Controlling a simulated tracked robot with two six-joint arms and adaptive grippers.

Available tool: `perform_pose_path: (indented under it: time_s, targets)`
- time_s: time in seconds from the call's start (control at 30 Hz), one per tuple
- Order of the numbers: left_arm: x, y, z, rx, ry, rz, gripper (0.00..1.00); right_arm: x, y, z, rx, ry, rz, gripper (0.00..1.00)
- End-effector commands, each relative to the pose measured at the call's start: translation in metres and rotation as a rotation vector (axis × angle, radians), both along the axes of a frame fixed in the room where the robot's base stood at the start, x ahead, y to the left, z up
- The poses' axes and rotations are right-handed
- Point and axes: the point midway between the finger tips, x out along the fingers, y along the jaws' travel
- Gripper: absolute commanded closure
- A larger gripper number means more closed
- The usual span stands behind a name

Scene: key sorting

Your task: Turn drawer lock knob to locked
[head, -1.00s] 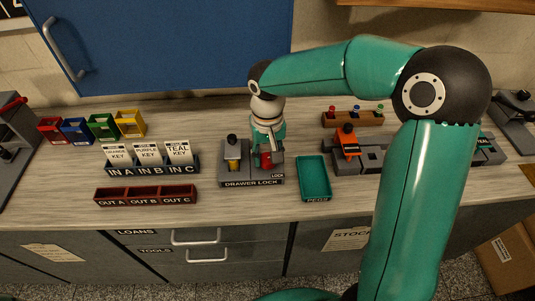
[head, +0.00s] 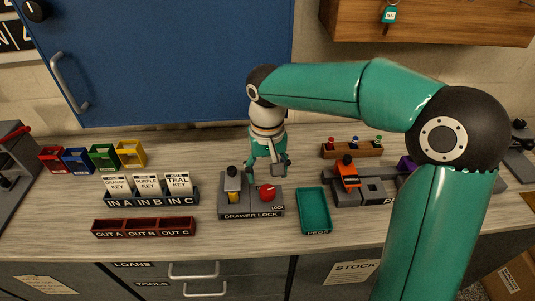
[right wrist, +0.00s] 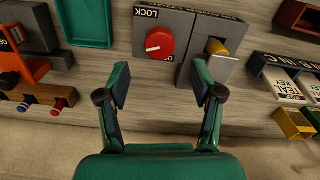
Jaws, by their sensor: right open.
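The drawer lock box (head: 250,214) is a grey block on the counter, labelled DRAWER LOCK. Its red round knob (head: 267,192) sits on the right part and shows uncovered, with a pale pointer mark and the word LOCK beside it. The knob also shows in the right wrist view (right wrist: 160,43), its pale mark pointing left, below the LOCK label. A black-topped yellow piece (head: 233,182) stands in the left part. My right gripper (head: 268,174) is open and empty, above and behind the box, apart from the knob. My left gripper is not in view.
A teal PEGS tray (head: 314,233) lies right of the lock box, and a grey fixture with an orange piece (head: 347,172) beyond it. The IN rack (head: 151,201) and red OUT tray (head: 143,235) stand left. Bare counter (head: 225,145) lies behind the box.

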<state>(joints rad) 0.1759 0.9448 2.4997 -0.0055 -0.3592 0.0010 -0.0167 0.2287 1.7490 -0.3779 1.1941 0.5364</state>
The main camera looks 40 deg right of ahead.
Motion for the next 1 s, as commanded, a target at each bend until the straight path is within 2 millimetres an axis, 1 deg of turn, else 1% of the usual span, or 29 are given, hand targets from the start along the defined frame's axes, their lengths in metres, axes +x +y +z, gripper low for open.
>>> perform_pose_path:
  time_s: [0.03,0.1,0.2,0.33,0.5,0.9,1.0]
  targets:
    - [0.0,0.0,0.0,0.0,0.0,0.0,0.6,0.001,0.0,0.012,0.0,-0.005,0.0,0.34]
    - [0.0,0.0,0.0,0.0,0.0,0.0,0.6,0.001,0.0,0.025,0.0,-0.004,0.001,0.34]
    - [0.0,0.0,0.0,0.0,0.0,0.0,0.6,0.001,0.0,0.041,0.001,-0.004,0.001,0.34]
    - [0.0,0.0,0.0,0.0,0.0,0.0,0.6,0.001,0.0,0.054,0.001,0.0,0.0,0.34]
    - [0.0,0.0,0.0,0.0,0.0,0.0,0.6,0.0,0.0,0.059,0.001,0.002,0.0,0.34]
    - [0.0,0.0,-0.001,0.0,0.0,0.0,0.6,0.0,0.0,0.059,0.0,0.001,0.0,0.34]
    - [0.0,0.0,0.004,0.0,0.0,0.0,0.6,0.0,0.0,0.064,0.0,0.001,0.0,0.34]
